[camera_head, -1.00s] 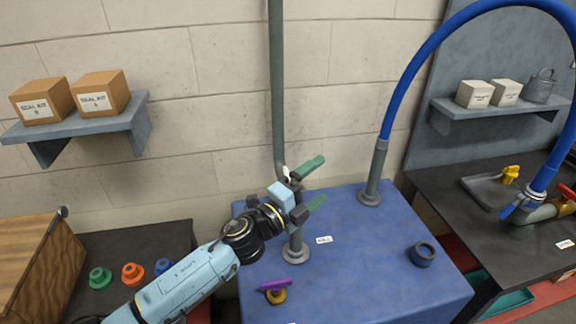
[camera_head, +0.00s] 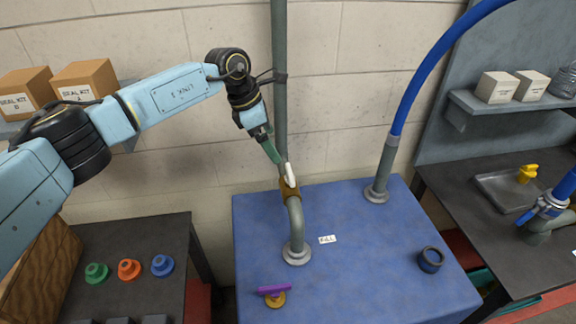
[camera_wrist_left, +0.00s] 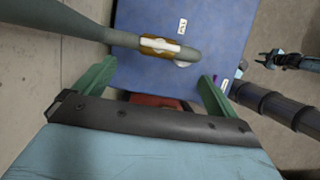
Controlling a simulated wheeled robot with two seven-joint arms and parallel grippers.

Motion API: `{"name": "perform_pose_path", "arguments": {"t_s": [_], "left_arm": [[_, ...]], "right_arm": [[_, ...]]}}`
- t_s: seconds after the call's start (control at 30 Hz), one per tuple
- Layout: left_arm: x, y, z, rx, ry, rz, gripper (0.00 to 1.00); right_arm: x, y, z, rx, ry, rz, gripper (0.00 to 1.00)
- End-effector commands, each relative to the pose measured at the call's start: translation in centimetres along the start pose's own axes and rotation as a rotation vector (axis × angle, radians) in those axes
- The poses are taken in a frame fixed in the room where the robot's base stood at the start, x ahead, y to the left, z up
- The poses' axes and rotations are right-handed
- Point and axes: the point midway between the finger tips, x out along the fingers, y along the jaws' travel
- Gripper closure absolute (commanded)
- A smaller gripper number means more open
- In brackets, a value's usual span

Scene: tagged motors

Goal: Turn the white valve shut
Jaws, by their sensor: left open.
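The white valve handle (camera_head: 290,174) sits on a brass body (camera_head: 289,190) in the grey-green pipe above the blue table. In the left wrist view the white handle (camera_wrist_left: 161,45) lies roughly along the pipe. My left gripper (camera_head: 271,150) is open, just above and left of the handle, pointing down toward it. In the left wrist view its two green fingers (camera_wrist_left: 158,72) are spread apart, with the valve beyond their tips and nothing between them. My right gripper (camera_wrist_left: 265,59) shows small at the right of that view; its opening is too small to judge.
The blue table (camera_head: 350,275) bears a FILL label (camera_head: 327,239), a purple-handled yellow valve (camera_head: 275,294) and a dark ring (camera_head: 430,260). The pipe (camera_head: 281,110) rises beside my left gripper. A blue hose (camera_head: 435,65) arches at the right.

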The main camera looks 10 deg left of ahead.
Motion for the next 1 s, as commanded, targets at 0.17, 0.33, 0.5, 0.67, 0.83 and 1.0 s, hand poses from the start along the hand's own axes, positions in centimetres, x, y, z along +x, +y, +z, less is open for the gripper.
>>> {"name": "perform_pose_path", "arguments": {"t_s": [0.17, 0.33, 0.5, 0.67, 0.83, 1.0], "left_arm": [[4.0, -0.1, 0.1, -0.002, 0.0, -0.004, 0.04], [7.5, -0.1, 0.2, -0.001, -0.002, -0.004, 0.04], [9.9, -0.1, 0.1, -0.001, -0.003, -0.002, 0.04], [10.9, -0.1, 0.1, 0.0, -0.004, -0.001, 0.04], [11.1, -0.1, 0.1, 0.0, -0.004, 0.0, 0.04], [11.1, -0.1, 0.1, 0.0, -0.004, 0.0, 0.08]], "right_arm": [[-0.5, 0.0, 0.2, 0.0, -0.003, 0.0, 0.66], [-0.7, 0.0, 0.2, 0.0, -0.004, 0.0, 0.66], [-0.6, 0.1, 0.2, 0.0, -0.004, 0.001, 0.66], [-0.6, 0.1, 0.2, 0.0, -0.004, 0.001, 0.66], [-0.6, 0.1, 0.2, 0.0, -0.004, 0.001, 0.66], [-0.6, 0.1, 0.2, 0.0, -0.004, 0.001, 0.66]]}}
